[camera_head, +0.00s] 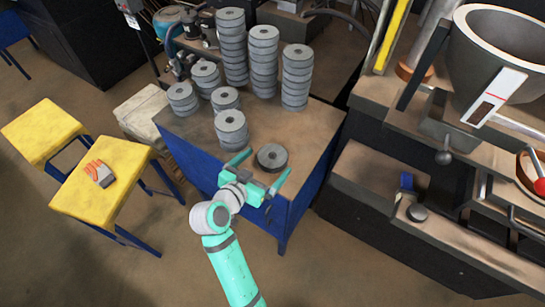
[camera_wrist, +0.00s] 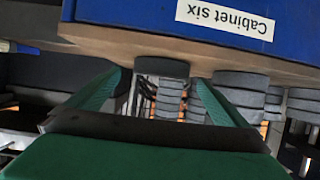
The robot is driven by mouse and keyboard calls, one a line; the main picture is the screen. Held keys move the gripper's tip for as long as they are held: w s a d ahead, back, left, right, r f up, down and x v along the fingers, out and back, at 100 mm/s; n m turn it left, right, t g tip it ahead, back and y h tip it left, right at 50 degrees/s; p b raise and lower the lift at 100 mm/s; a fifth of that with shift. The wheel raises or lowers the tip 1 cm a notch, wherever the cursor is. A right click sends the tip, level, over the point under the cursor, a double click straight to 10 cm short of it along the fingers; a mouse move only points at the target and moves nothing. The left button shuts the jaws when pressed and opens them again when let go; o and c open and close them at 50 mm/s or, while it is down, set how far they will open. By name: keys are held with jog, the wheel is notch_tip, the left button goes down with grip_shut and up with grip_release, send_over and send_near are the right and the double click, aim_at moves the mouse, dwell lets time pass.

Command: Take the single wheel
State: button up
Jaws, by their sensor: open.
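The single wheel (camera_head: 272,156) is a dark grey disc with a centre hole, lying flat and alone near the front corner of the cabinet top. In the wrist view, which is upside down, the wheel (camera_wrist: 162,67) shows between my fingers, beyond their tips or level with them; I cannot tell exactly. My gripper (camera_head: 265,164) is green, open and empty, with one finger towards each side of the wheel. The fingers (camera_wrist: 155,88) also show in the wrist view. No contact with the wheel can be made out.
Several stacks of grey wheels (camera_head: 232,130) stand behind on the blue cabinet (camera_head: 297,205), the nearest close to my left finger. The cabinet's label (camera_wrist: 225,17) reads "Cabinet six". Yellow stools (camera_head: 105,215) stand left; a dark bench (camera_head: 400,225) stands right.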

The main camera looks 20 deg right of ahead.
aim_at(272, 155)
jog(key=shift+x, duration=2.6)
jog(key=shift+w+r, duration=0.15)
jog(key=shift+r, duration=0.05)
jog(key=c, duration=1.5)
jog(key=shift+r, duration=0.15)
jog(key=shift+c, duration=0.2)
